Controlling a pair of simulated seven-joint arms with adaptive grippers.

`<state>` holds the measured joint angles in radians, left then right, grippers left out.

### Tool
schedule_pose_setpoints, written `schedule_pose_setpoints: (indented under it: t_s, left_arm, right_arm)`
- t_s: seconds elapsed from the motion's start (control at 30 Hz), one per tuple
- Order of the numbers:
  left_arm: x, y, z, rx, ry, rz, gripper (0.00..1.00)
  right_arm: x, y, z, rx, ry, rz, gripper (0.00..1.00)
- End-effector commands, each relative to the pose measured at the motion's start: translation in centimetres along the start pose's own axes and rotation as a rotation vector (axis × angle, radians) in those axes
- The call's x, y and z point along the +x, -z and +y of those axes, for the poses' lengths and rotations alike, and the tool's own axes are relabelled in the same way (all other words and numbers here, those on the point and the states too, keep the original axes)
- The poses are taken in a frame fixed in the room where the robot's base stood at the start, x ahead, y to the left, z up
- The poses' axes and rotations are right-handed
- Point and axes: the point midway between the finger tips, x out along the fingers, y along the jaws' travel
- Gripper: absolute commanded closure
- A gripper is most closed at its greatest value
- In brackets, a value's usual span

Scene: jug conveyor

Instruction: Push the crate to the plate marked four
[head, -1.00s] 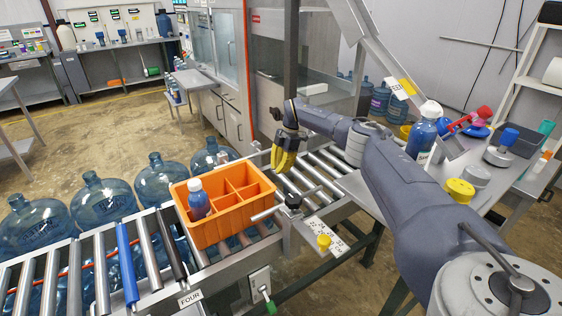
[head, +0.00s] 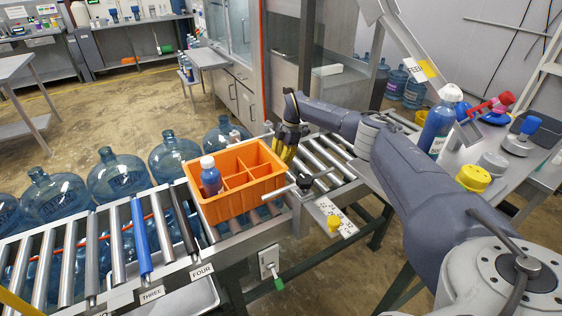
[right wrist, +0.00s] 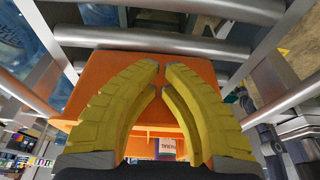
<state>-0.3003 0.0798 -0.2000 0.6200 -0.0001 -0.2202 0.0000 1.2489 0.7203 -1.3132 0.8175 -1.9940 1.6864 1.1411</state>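The orange crate (head: 240,203) sits on the roller conveyor, with a blue white-capped bottle (head: 211,178) upright in a left compartment; its other visible compartments look empty. The plate marked FOUR (head: 201,271) is on the conveyor's front rail, below and left of the crate. My right gripper (head: 287,158) has yellow fingers pointing down at the crate's right back end. In the right wrist view my right gripper (right wrist: 161,68) has its fingertips almost together, nothing visible between them, over the orange crate (right wrist: 105,75). Contact with the crate is unclear. My left gripper is not in view.
The plate marked THREE (head: 152,294) is farther left on the rail. A blue roller (head: 140,238) and a black bar (head: 183,222) lie left of the crate. A black-knobbed handle (head: 304,182) stands close to its right. Large water jugs (head: 118,178) line the back side.

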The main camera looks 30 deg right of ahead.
Motion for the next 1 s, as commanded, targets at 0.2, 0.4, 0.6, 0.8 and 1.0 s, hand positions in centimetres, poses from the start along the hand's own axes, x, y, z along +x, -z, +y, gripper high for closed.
schedule_pose_setpoints:
  t_s: [0.2,0.4,0.6,0.8,1.0]
  left_arm:
    - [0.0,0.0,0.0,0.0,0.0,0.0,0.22]
    - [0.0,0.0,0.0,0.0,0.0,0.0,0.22]
    - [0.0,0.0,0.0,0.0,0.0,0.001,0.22]
    - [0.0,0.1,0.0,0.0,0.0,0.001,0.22]
    - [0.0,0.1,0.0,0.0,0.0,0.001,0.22]
  right_arm:
    - [0.2,0.9,0.0,-0.004,0.001,0.001,1.0]
    - [1.8,6.2,0.0,-0.01,0.003,0.003,1.0]
    - [3.5,11.9,0.0,-0.009,0.002,0.002,1.0]
    - [5.2,17.5,0.0,-0.007,0.001,0.002,1.0]
    - [6.2,20.9,0.0,-0.003,0.0,0.002,1.0]
